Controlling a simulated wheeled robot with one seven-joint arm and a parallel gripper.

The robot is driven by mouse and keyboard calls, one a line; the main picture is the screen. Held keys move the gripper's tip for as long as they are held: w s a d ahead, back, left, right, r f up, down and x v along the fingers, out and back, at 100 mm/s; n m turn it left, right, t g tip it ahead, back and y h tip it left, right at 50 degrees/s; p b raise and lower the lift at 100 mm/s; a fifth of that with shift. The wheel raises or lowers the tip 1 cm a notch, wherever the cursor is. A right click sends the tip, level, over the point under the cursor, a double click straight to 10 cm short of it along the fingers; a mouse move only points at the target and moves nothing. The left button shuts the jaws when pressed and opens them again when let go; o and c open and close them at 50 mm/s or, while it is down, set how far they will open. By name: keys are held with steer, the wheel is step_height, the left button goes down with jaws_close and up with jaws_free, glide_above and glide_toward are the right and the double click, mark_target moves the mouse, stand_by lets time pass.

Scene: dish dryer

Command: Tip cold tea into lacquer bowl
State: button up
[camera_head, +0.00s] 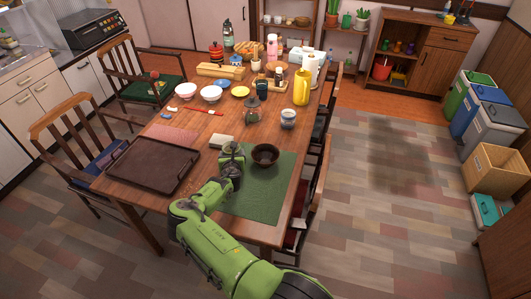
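A dark brown lacquer bowl (265,157) stands upright on a green mat (262,199) at the near end of the wooden table. My gripper (231,153) is just left of the bowl, over the mat's left edge; its fingers are too small and hidden to tell whether they are open or hold anything. A blue-and-white cup (288,119) stands upright beyond the bowl, to the right. A dark teapot-like vessel (252,108) stands farther back. I cannot see tea in any vessel.
A brown tray (152,166) lies left of my arm. A pale block (221,142) lies beyond my gripper. Chairs line both sides. The mat's near part is clear.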

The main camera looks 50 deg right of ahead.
steer(key=shift+r, duration=0.15)
steer(key=shift+s+d+r+m+t+p, duration=0.2)
steer(key=shift+r+m+p, duration=0.25)
steer(key=shift+r, duration=0.45)
steer(key=shift+s+d+r+m+t+p, duration=0.1)
steer(key=shift+s+r+m+t+p, duration=0.15)
steer(key=shift+r+p, duration=0.5)
steer(key=shift+s+d+r+m+t+y, duration=0.2)
steer(key=shift+r+m, duration=0.1)
steer(key=shift+r, duration=0.3)
steer(key=shift+s+d+r+m+t+y, duration=0.2)
steer(key=shift+r+m, duration=0.1)
steer(key=shift+r, duration=0.25)
steer(key=s+m+t+b, duration=0.1)
steer(key=d+r+m+b, duration=0.1)
steer(key=b, duration=0.1)
steer(key=shift+s+d+r+m+t+y, duration=0.25)
steer(key=shift+s+r+m+t+y, duration=0.05)
steer(key=shift+s+t, duration=0.05)
steer(key=shift+s+d+r+m+t+b, duration=0.15)
steer(key=shift+r+m+t+b, duration=0.25)
steer(key=shift+m+b, duration=0.3)
steer(key=shift+f+m+t+b, duration=0.35)
steer(key=shift+m+b, duration=0.25)
steer(key=shift+b, duration=0.9)
steer(key=shift+r+m+t+b, duration=0.35)
steer(key=shift+r+m+b, duration=0.1)
steer(key=shift+m+b, duration=0.25)
